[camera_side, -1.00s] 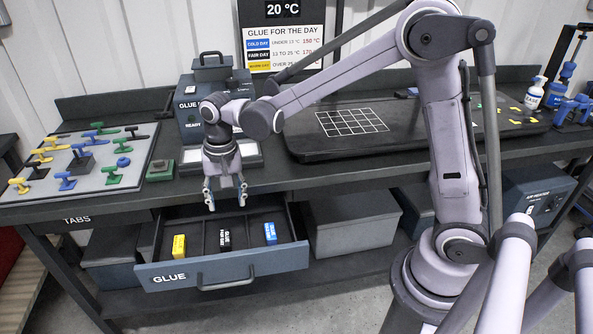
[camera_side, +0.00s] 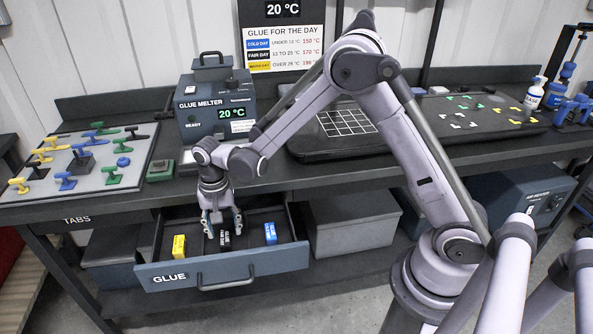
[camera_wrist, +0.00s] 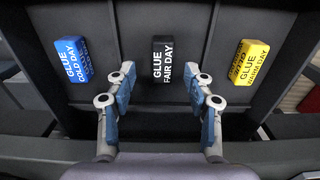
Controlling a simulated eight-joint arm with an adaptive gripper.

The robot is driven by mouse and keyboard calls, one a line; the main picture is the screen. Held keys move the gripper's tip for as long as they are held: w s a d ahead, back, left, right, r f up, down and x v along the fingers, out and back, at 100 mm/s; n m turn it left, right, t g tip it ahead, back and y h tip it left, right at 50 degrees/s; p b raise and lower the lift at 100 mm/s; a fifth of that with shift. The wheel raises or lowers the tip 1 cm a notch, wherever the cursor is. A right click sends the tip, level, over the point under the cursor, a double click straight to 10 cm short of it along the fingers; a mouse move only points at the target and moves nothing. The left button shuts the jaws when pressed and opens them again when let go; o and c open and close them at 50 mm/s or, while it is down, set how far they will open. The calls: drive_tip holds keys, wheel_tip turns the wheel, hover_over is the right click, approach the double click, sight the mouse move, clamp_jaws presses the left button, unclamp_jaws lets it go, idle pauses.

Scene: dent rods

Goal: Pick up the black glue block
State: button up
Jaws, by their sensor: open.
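The black glue block (camera_side: 225,238), labelled GLUE FAIR DAY, stands in the middle compartment of the open drawer marked GLUE (camera_side: 170,277). My gripper (camera_side: 222,232) is open and lowered into the drawer over this block. In the wrist view the black block (camera_wrist: 163,62) lies ahead of and between the two spread fingertips (camera_wrist: 163,80), with dark drawer floor on each side. I see no contact between the fingers and the block. In the side view the fingers partly hide the block.
A yellow block (camera_side: 179,247) is in the left compartment and a blue block (camera_side: 270,233) in the right one, split off by thin dividers. The drawer's front wall and handle (camera_side: 228,281) are near. The glue melter (camera_side: 215,110), showing 20 °C, stands on the bench above.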

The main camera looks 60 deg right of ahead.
sight(225, 237)
drive_tip(key=shift+w+f, duration=0.2)
drive_tip(key=shift+f, duration=1.6)
clamp_jaws()
drive_tip(key=shift+r, duration=0.1)
